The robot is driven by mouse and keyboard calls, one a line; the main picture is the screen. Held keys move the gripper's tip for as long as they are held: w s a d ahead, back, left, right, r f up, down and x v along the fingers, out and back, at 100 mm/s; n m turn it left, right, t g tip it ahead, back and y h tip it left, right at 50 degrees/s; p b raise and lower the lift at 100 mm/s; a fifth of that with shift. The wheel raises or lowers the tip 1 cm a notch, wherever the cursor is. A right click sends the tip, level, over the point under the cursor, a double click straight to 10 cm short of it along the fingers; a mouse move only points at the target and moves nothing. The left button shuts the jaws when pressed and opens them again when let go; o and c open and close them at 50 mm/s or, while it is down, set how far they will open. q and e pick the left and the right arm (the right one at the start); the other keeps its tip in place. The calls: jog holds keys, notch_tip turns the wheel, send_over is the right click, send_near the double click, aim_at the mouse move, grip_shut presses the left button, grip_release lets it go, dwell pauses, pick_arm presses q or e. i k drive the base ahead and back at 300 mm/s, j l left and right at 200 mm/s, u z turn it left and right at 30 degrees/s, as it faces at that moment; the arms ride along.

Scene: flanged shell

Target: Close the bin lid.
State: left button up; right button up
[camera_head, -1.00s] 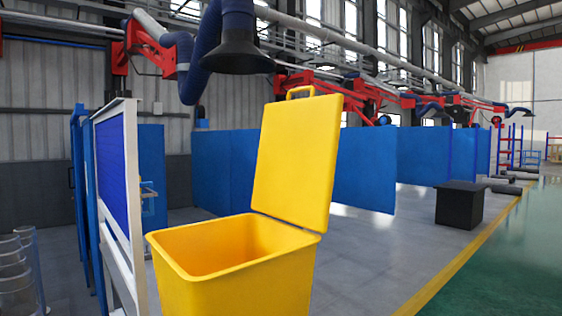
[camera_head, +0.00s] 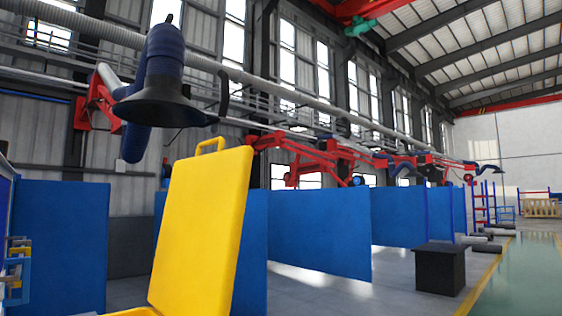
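The yellow bin lid (camera_head: 203,225) stands open and nearly upright, leaning back a little, in the lower left of the head view. A yellow handle (camera_head: 210,145) sits on its top edge. Only a thin strip of the yellow bin's rim (camera_head: 135,312) shows at the bottom edge of the picture. The rest of the bin is out of view below. Neither of my grippers shows in the head view.
Blue partition panels (camera_head: 318,235) stand behind the lid, with another blue panel (camera_head: 60,245) at the left. A black box (camera_head: 440,269) stands on the floor to the right. A dark extraction hood (camera_head: 165,100) hangs above and left of the lid.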

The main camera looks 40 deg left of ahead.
aim_at(194, 272)
jog(key=i+u, duration=0.15)
jog(key=i, duration=0.3)
jog(key=i+l+u, duration=0.15)
jog(key=i, duration=0.3)
jog(key=i+l+u, duration=0.1)
jog(key=i, duration=0.35)
jog(key=i+u, duration=0.15)
jog(key=u, duration=0.3)
jog(key=i+u, duration=0.2)
jog(key=u, duration=0.3)
jog(key=i+l+u, duration=0.1)
jog(key=u, duration=0.35)
jog(key=i+l+u, duration=0.15)
jog(key=u, duration=0.35)
